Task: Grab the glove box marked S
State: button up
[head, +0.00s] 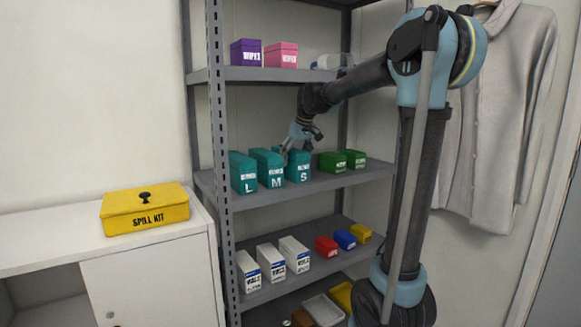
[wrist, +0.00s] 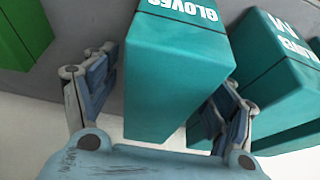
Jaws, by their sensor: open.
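The teal glove box marked S (head: 299,168) stands on the middle shelf, at the right end of a row of three teal boxes. To its left are the glove box marked M (head: 271,170) and the glove box marked L (head: 243,174). My gripper (head: 301,142) is at the top of the S box. In the wrist view the picture is turned over, and my open gripper (wrist: 158,98) has one finger on each side of a teal glove box (wrist: 175,75). The M box (wrist: 280,60) is beside the right finger. Whether the fingers touch the box I cannot tell.
Two green boxes (head: 342,161) stand to the right of the S box; one also shows in the wrist view (wrist: 22,35). White boxes (head: 270,263) and small coloured boxes (head: 344,239) are on the shelf below. Purple (head: 246,53) and pink (head: 282,55) boxes are above.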

jog(key=shift+w+a, duration=0.5)
jog(key=shift+w, duration=0.1)
jog(key=shift+w+a, duration=0.55)
jog(key=shift+w, duration=0.25)
jog(key=shift+x, duration=1.15)
jog(key=shift+w+a+f, duration=0.15)
jog(key=shift+w+f, duration=0.05)
jog(key=shift+f, duration=0.2)
jog(key=shift+c, duration=0.3)
jog(key=c, duration=1.4)
